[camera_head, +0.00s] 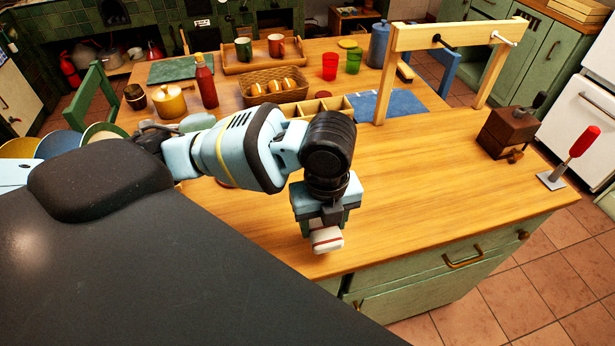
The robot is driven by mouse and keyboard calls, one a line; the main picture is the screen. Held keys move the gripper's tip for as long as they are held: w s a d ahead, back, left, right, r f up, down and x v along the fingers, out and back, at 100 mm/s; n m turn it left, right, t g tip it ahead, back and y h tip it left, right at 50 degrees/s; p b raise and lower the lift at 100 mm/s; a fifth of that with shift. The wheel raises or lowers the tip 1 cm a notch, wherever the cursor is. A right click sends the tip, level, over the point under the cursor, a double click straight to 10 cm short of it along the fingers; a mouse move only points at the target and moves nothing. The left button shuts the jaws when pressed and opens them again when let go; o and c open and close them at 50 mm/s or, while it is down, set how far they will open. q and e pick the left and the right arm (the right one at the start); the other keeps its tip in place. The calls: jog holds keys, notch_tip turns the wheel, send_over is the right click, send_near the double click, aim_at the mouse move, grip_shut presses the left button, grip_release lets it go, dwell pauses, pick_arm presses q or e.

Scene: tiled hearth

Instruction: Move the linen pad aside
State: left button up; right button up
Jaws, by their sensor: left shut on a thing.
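The linen pad (327,240) looks like a small white block with a red stripe. It is in my left gripper (325,222), which points down near the front edge of the wooden table (430,190). The gripper is shut on the pad, and its fingers cover the pad's upper part. I cannot tell whether the pad touches the tabletop or hangs just above it. My right gripper is not in view.
A wooden grinder (507,130) and a red-handled lever (580,146) are at the right edge. A bread basket (275,87) stands behind my arm. The front-right tabletop is clear.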

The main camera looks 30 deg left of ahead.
pick_arm(q)
jog(key=shift+w, duration=0.1)
jog(key=w+a, duration=0.3)
jog(key=w+a+f, duration=0.1)
jog(key=w+a, duration=0.6)
jog(key=a, duration=0.1)
jog(key=shift+w+a+f+b, duration=0.1)
jog(key=shift+w+f+b, duration=0.15)
jog(key=shift+b, duration=0.15)
jog(key=shift+w+a, duration=0.2)
jog(key=shift+a, duration=0.05)
jog(key=shift+d+f, duration=0.1)
jog(key=shift+f, duration=1.6)
jog(key=shift+f, duration=0.1)
jog(key=o, duration=0.5)
jog(key=shift+f, duration=0.1)
jog(key=o, duration=0.5)
jog(key=shift+c, duration=0.2)
